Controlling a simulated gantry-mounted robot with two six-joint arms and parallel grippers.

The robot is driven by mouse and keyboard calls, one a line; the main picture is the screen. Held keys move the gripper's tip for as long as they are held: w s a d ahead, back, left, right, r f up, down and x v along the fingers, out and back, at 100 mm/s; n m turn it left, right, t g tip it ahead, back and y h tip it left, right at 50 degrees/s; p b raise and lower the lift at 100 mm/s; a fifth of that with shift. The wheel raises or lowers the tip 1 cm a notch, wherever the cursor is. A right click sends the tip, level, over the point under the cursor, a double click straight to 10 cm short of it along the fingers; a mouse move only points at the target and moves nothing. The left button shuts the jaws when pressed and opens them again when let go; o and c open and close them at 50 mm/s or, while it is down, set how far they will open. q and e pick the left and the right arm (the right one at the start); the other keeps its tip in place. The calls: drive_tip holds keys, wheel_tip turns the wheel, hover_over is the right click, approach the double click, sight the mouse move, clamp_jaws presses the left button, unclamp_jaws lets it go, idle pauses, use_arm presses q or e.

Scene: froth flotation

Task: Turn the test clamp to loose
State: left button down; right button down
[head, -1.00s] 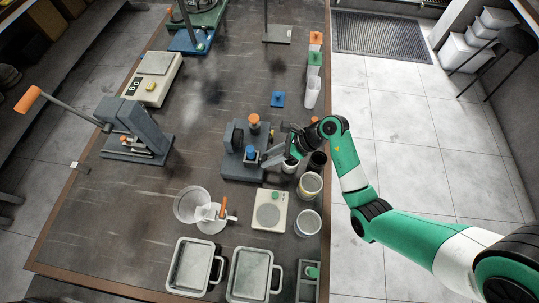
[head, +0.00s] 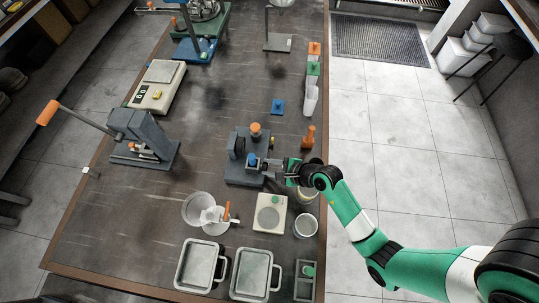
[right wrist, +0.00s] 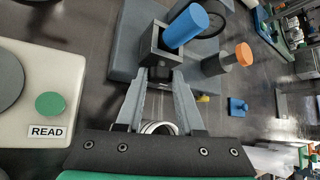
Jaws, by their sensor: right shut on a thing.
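The grey clamp device (head: 246,172) stands at the middle right of the table, with a blue cylinder (head: 251,158) and an orange-topped knob (head: 255,129). In the right wrist view the blue cylinder (right wrist: 186,26) leans out of a grey square holder (right wrist: 166,50). My right gripper (head: 268,163) reaches in from the right, low beside the device. Its fingertips (right wrist: 160,74) are closed on a small dark part at the near side of the holder, which looks like the clamp's knob. The fingers hide most of that part. My left gripper is not seen.
A scale with a green READ button (right wrist: 50,104) stands close beside the gripper. Cups (head: 305,226) stand near the right table edge. Steel trays (head: 253,274) lie at the front, and a lever press (head: 142,140) is at left. The table between press and clamp is clear.

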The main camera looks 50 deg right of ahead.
idle(0.3)
drive_tip(key=c, duration=0.5)
unclamp_jaws()
drive_tip(key=shift+f, duration=0.1)
